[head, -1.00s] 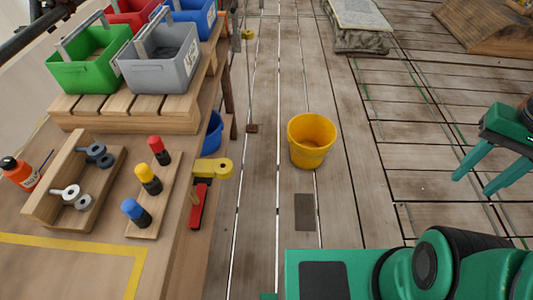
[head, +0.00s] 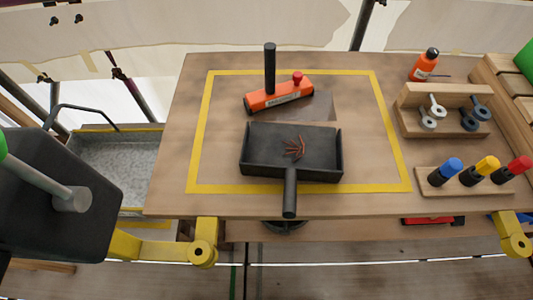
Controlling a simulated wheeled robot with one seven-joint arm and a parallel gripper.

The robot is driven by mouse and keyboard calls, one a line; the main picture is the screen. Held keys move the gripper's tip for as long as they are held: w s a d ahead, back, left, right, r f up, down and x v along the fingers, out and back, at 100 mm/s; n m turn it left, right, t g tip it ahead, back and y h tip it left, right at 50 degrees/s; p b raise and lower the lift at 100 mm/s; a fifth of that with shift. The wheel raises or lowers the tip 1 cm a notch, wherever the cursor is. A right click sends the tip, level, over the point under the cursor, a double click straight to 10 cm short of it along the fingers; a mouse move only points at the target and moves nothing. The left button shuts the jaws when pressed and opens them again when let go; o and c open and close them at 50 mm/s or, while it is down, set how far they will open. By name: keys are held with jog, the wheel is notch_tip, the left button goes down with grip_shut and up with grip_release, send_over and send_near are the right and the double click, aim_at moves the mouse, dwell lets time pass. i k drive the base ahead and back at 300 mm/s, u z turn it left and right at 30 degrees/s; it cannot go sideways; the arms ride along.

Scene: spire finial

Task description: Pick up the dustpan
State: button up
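The dustpan (head: 256,169) is a black, shallow pan on the wooden workbench, inside the yellow tape outline. Its short black handle (head: 290,194) points toward the near edge of the bench and reaches over the near tape line. Several thin reddish-brown pieces (head: 293,147) lie in the pan. My gripper is not in view now, and nothing is touching the dustpan.
A dark box-like object (head: 60,190) fills the left foreground.

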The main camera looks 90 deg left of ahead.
aim_at(291, 152)
jog(key=k, duration=0.6)
jog(key=z, duration=0.9)
jog(key=i, duration=1.25)
jog(key=u, duration=3.05)
jog(key=i, duration=0.15)
jog(key=u, duration=0.9)
